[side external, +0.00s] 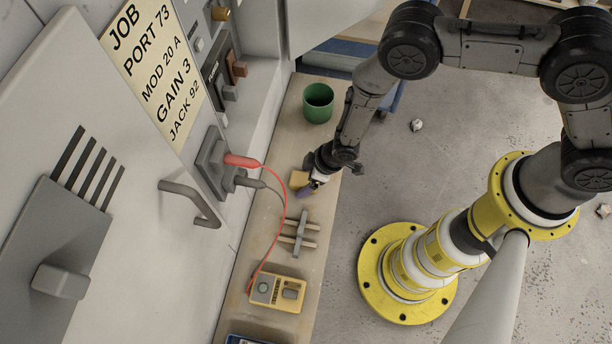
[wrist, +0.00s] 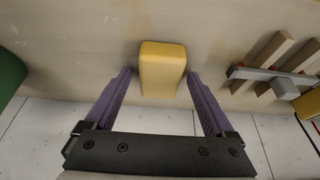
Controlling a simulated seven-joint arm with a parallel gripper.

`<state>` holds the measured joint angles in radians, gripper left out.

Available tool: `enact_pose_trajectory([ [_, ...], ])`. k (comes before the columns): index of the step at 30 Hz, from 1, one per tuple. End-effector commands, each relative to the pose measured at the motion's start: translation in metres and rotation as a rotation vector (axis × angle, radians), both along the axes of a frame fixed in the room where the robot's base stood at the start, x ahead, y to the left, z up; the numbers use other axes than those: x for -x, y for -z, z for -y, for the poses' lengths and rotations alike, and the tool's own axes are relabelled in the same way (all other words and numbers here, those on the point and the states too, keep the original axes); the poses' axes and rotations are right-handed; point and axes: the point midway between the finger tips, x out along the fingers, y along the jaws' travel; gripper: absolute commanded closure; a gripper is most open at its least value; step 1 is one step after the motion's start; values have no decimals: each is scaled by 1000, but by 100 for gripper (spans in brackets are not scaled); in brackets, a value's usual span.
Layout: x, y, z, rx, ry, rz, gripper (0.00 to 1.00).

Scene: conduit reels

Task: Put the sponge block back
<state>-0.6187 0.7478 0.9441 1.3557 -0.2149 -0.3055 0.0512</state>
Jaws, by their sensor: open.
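The yellow sponge block (wrist: 162,70) lies on the wooden bench. In the wrist view it is just ahead of and between the two purple fingers of my gripper (wrist: 160,88). The fingers are apart, with a gap on each side of the block. In the side view the sponge block (side external: 299,179) shows partly behind my gripper (side external: 309,188), which is low over the bench near its front edge. I cannot tell how far the fingertips are above the bench top.
A green cup (side external: 318,103) stands on the bench beyond the block. A grey clamp-like rack with wooden strips (side external: 300,232) lies on the nearer side. A yellow meter (side external: 277,291) has red and black leads running to a wall socket (side external: 213,162). A grey handle (side external: 190,203) juts from the panel.

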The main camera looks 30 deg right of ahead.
Motion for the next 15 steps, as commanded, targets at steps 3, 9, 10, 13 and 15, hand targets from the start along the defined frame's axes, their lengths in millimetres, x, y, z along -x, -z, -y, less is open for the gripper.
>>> enact_pose_trajectory([
  [3,0,-4,0,-1,0,1,11],
  [9,5,-25,6,-2,0,2,11],
  [10,7,-29,7,-1,0,1,11],
  [13,12,-46,12,-1,0,3,11],
  [15,15,-57,16,-1,1,2,11],
])
